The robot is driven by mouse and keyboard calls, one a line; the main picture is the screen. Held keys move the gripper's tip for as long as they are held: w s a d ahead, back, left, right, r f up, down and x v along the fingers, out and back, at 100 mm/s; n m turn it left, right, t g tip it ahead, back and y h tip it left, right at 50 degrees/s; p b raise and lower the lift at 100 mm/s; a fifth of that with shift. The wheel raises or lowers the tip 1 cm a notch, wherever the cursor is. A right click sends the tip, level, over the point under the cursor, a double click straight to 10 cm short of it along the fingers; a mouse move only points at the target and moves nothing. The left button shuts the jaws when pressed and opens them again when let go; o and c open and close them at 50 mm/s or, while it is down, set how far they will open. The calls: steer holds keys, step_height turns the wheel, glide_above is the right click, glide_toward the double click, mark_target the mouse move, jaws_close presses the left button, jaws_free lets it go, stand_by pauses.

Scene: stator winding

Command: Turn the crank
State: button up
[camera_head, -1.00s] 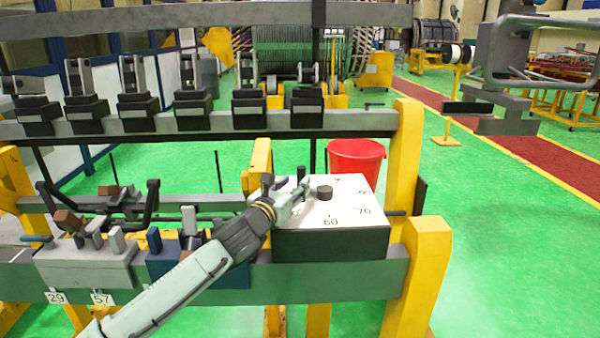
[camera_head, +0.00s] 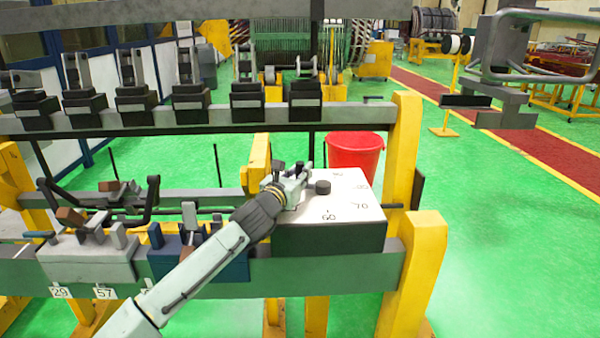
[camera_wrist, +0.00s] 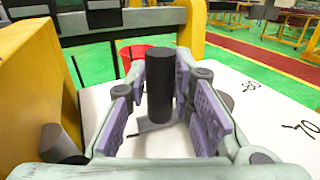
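The crank sits on a white-topped box (camera_head: 345,205) with dial numbers, on the front beam in the head view. Its dark upright handle (camera_wrist: 160,88) stands between my finger pads in the wrist view, with a thin grey crank arm (camera_wrist: 150,128) at its foot. A dark round knob (camera_head: 322,187) sits right of my gripper, and the right finger partly hides it in the wrist view. The gripper partly hides the handle in the head view.
A yellow post (camera_head: 257,160) stands close left of my gripper. A taller yellow post (camera_head: 403,150) rises behind the box's right side, with a red bucket (camera_head: 355,152) behind. Left on the beam are grey (camera_head: 85,262) and blue (camera_head: 225,265) blocks with levers.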

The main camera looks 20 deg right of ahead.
jaws_close()
stand_by(0.3)
steer(key=shift+s+f+b, duration=0.1)
steer(key=shift+b, duration=0.2)
